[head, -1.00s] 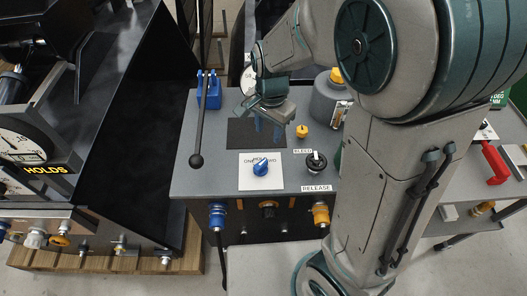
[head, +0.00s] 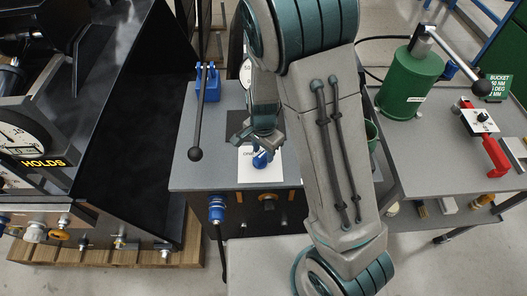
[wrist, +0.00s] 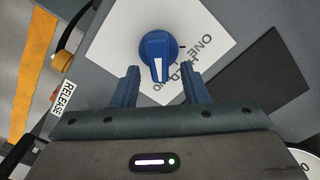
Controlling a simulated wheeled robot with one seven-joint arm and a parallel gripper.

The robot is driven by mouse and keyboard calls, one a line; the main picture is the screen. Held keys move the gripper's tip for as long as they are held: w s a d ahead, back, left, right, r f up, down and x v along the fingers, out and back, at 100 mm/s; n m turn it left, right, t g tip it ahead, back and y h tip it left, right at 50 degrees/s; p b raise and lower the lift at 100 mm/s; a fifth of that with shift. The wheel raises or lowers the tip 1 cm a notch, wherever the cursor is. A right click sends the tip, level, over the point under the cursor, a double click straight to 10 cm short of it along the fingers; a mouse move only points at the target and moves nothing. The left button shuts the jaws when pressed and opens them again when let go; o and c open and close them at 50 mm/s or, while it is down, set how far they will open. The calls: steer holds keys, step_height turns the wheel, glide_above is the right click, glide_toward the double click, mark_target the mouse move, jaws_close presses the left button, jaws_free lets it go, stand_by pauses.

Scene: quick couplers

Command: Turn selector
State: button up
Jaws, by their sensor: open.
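The blue selector knob (wrist: 158,52) has a white pointer line and sits on a white label plate (wrist: 215,42) with partly covered lettering. In the wrist view the pointer aims down the picture, toward my gripper. My gripper (wrist: 163,78) is open, its two blue fingers apart, just short of the knob with one finger toward each side. I cannot tell whether the fingers touch it. In the head view the knob (head: 262,159) is partly hidden by my gripper (head: 257,146), which hangs over the label plate (head: 248,172).
A black-knobbed lever on a blue bracket (head: 207,86) stands left of my gripper. A blue coupler (head: 217,208) is on the bench front. A green cylinder (head: 407,85) and red handle (head: 495,155) are on the right table. My arm hides the bench's right side.

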steer(key=shift+f, duration=0.5)
jaws_close()
